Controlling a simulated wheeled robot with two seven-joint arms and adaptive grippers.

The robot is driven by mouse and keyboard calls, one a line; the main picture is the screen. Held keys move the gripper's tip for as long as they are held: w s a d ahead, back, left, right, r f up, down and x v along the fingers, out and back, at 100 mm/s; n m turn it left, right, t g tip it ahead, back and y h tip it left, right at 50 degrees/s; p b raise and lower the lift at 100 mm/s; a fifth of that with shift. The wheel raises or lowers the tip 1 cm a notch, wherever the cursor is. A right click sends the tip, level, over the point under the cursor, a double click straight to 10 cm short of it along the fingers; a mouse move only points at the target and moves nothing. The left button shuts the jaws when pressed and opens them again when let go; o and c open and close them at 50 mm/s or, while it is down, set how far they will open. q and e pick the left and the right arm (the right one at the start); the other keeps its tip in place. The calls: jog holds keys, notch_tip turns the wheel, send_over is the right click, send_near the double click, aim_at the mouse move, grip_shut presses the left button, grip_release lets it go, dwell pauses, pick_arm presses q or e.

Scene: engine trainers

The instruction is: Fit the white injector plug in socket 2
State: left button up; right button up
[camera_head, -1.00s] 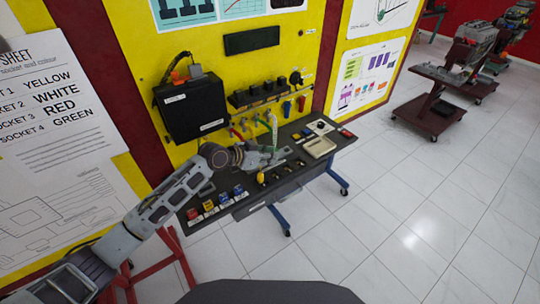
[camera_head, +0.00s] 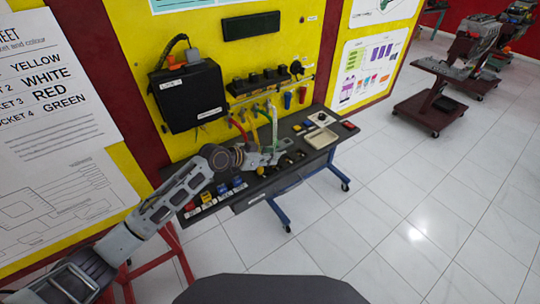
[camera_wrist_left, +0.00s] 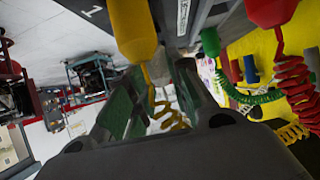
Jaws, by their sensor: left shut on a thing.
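My left gripper (camera_head: 262,158) is over the bench, in front of the hanging cords. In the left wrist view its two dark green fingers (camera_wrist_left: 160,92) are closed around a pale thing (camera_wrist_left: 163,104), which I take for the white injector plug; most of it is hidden. A yellow plug (camera_wrist_left: 135,30) with a coiled yellow cord is close beside the fingertips, by a label reading 1. A red plug (camera_wrist_left: 270,10) and a green plug (camera_wrist_left: 210,41) are on the right. Socket 2 cannot be made out. My right gripper is not in view.
A dark bench (camera_head: 232,205) stands against the yellow panel. A black box (camera_head: 190,97) hangs on the panel behind my arm. Coloured blocks (camera_head: 222,189) sit along the left front edge; a pale tray (camera_head: 319,138) lies at right. Coiled cords hang close to the gripper.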

pick_arm(q)
jog(key=shift+f, duration=0.1)
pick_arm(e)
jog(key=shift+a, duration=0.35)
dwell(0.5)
pick_arm(q)
jog(key=shift+f, duration=0.35)
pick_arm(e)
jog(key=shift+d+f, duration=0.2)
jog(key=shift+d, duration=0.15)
pick_arm(q)
jog(key=shift+f+b, duration=0.55)
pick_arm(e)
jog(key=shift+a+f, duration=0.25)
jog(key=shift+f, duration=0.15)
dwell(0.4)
pick_arm(q)
jog(key=o, duration=0.6)
jog(key=shift+r, duration=0.1)
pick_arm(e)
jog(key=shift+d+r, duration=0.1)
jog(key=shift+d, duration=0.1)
